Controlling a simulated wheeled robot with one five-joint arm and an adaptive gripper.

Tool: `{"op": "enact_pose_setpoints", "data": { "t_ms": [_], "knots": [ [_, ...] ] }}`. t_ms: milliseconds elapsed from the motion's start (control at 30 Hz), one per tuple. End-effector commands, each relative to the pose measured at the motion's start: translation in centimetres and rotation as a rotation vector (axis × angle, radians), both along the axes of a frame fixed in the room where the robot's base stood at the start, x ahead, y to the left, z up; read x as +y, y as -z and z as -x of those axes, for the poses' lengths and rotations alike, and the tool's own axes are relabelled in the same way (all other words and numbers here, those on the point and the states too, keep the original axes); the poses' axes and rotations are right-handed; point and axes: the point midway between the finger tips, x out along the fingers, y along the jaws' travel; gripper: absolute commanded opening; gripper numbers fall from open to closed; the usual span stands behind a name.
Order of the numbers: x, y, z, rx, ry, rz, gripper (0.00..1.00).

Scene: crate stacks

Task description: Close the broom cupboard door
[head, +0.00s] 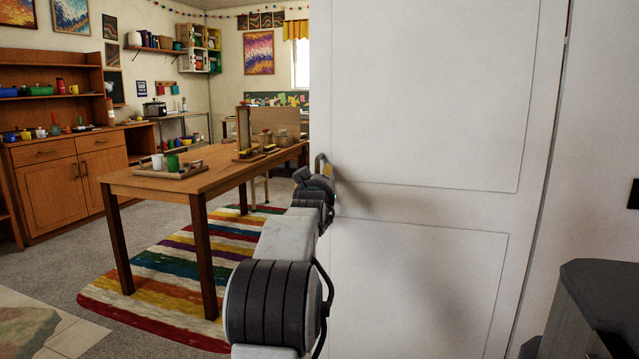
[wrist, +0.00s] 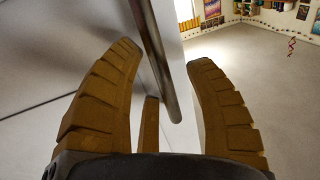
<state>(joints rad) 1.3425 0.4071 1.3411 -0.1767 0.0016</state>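The white panelled cupboard door (head: 440,110) fills the right half of the head view and stands open, its free edge on the left with the room showing past it. My gripper (head: 327,172) is at the door's handle (head: 319,162), near that free edge; the arm partly hides this spot. In the wrist view my gripper (wrist: 165,58) is open, its brown ridged fingers apart. The grey metal handle bar (wrist: 160,75) runs between them with gaps on both sides, and I see no finger clamped on it. The door face (wrist: 60,50) lies to the left.
A wooden table (head: 180,185) with a tray stands left of my arm on a striped rug (head: 170,285). A wooden dresser (head: 60,190) is at the far left. White panelling (head: 600,170) and a dark object (head: 600,300) are at the right. Grey floor (head: 60,255) is open at left.

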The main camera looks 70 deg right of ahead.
Motion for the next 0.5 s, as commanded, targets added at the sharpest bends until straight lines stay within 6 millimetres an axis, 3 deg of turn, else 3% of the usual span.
{"op": "enact_pose_setpoints", "data": {
  "t_ms": [500],
  "knots": [
    [0.02, -0.02, 0.00, 0.000, 0.000, 0.000, 0.02]
  ]
}}
